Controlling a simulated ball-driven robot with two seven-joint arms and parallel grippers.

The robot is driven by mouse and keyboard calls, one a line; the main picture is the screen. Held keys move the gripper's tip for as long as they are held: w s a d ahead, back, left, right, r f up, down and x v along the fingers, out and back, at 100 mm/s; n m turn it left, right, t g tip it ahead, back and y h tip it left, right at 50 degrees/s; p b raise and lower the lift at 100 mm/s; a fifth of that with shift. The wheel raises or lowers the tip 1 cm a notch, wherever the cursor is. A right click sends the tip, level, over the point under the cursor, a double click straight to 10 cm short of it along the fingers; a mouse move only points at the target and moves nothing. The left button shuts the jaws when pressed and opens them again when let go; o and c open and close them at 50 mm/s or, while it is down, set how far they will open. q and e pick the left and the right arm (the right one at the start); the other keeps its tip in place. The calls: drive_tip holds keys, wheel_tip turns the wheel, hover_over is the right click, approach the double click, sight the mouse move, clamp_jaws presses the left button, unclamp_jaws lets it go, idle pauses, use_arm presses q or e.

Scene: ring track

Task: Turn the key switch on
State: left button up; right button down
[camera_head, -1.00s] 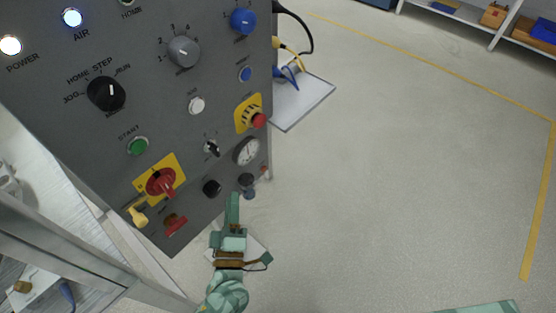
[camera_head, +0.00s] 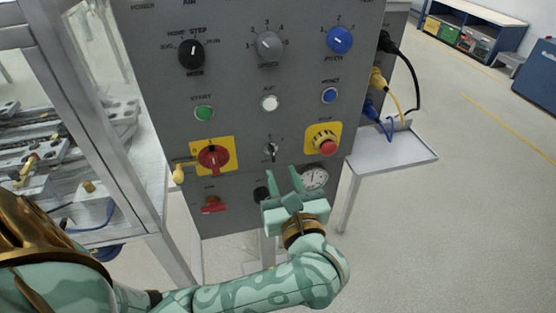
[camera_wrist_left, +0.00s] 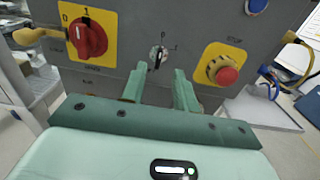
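The key switch (camera_head: 270,149) is a small round silver switch with a dark key on the grey panel (camera_head: 228,110), between the red rotary switch and the stop button. In the left wrist view the key switch (camera_wrist_left: 158,57) sits just beyond and between my fingertips, with marks 0 and 1 around it. My left gripper (camera_head: 284,175) is open and empty, its two green fingers pointing at the panel just below the key switch. It also shows in the left wrist view (camera_wrist_left: 159,80). My right gripper is out of view.
A red rotary switch on a yellow plate (camera_head: 213,158) is left of the key switch. A red stop button (camera_head: 328,147) is on its right, with a gauge (camera_head: 314,178) below. A metal-framed case (camera_head: 150,150) stands at the left. Cables (camera_head: 400,85) hang at the right.

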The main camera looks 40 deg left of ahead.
sight(274, 155)
use_arm(q)
drive_tip(key=b+x, duration=0.1)
drive_tip(key=x, duration=0.5)
drive_tip(key=shift+a, duration=0.1)
clamp_jaws()
